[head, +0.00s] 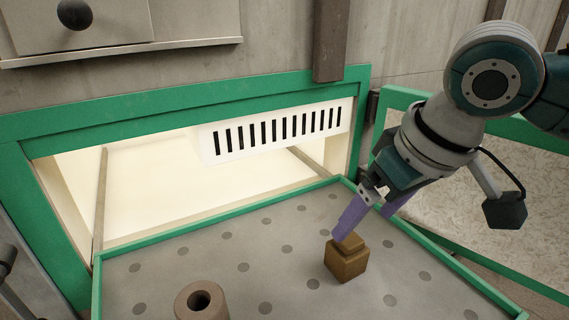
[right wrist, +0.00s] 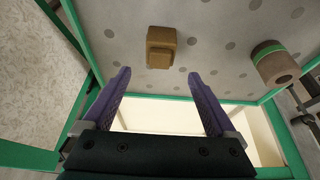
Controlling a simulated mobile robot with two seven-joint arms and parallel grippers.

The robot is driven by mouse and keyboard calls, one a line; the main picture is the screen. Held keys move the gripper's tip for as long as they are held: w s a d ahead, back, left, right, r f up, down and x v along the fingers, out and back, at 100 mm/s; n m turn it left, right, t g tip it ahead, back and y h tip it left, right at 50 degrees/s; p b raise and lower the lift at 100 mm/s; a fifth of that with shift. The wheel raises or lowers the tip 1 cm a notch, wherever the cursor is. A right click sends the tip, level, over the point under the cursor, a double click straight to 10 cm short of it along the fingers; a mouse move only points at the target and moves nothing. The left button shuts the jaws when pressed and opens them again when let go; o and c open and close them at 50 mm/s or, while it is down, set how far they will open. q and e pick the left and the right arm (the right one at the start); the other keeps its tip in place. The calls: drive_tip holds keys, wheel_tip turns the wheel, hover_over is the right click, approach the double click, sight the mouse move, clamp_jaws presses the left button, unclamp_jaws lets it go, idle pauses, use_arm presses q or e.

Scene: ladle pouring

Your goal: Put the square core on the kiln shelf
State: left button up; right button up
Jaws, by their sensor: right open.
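The square core (head: 346,262) is a brown block with a smaller square step on top. My right gripper (head: 364,224) has purple fingers and is open just above and behind the core in the head view. In the right wrist view the core (right wrist: 161,47) lies beyond the open fingertips (right wrist: 158,76), with nothing between the fingers. My left gripper is not in view.
A round brown core with a hole (head: 201,301) stands on the shelf at the front; the right wrist view shows a green band around it (right wrist: 275,64). The kiln's green frame (head: 200,100) and slotted white panel (head: 275,131) are behind. A green-framed speckled surface (head: 475,195) lies right.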

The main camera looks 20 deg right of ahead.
drive_tip(key=s+a+f+n+y, duration=0.1)
drive_tip(key=s+a+f+n, duration=0.1)
drive_tip(key=s+a, duration=0.55)
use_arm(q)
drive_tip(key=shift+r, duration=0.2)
use_arm(e)
drive_tip(key=shift+m+g+h, duration=0.4)
drive_tip(key=shift+g+h, duration=0.1)
drive_tip(key=shift+h, duration=0.1)
drive_tip(key=s, duration=0.3)
drive_tip(key=s+d, duration=0.1)
drive_tip(key=s, duration=0.3)
drive_tip(key=s+f, duration=0.1)
drive_tip(key=s, duration=0.2)
drive_tip(key=shift+s+d, duration=0.2)
drive_tip(key=shift+s, duration=0.1)
drive_tip(key=shift+s, duration=0.1)
